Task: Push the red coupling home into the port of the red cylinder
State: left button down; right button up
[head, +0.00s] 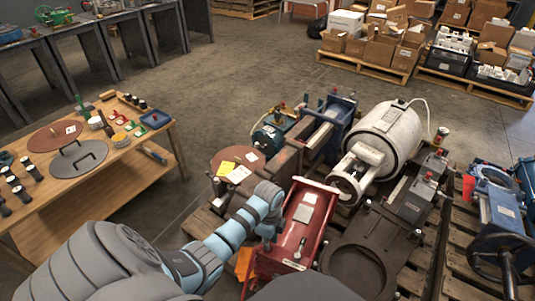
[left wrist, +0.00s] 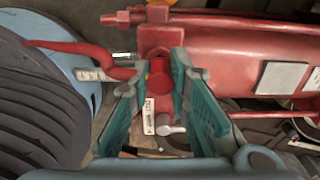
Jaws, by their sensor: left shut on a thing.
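The red cylinder (head: 303,222) lies on a pallet in the middle right of the head view. It also fills the upper right of the left wrist view (left wrist: 235,55). A red block (left wrist: 154,38) at its left end sits just beyond the fingertips; the port opening is hidden. My left gripper (left wrist: 160,78) is shut on the red coupling (left wrist: 158,82), in line with that block. I cannot tell whether coupling and port touch. In the head view my left gripper (head: 268,238) is beside the cylinder's left side. My right gripper is not in view.
A red hose (left wrist: 75,48) curves at the left of the wrist view, and a white tag (left wrist: 149,116) hangs below the coupling. A white motor (head: 385,135) and dark housings crowd the pallet. A wooden table (head: 95,205) stands left, with open floor behind.

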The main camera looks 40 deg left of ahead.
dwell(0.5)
pick_arm(q)
jog(key=shift+p, duration=0.45)
dwell(0.6)
jog(key=shift+p, duration=0.4)
jog(key=shift+f+b, duration=0.4)
jog(key=shift+f, duration=0.2)
jog(key=c, duration=1.4)
grip_release()
jog(key=shift+c, duration=0.2)
jog(key=shift+r, duration=0.1)
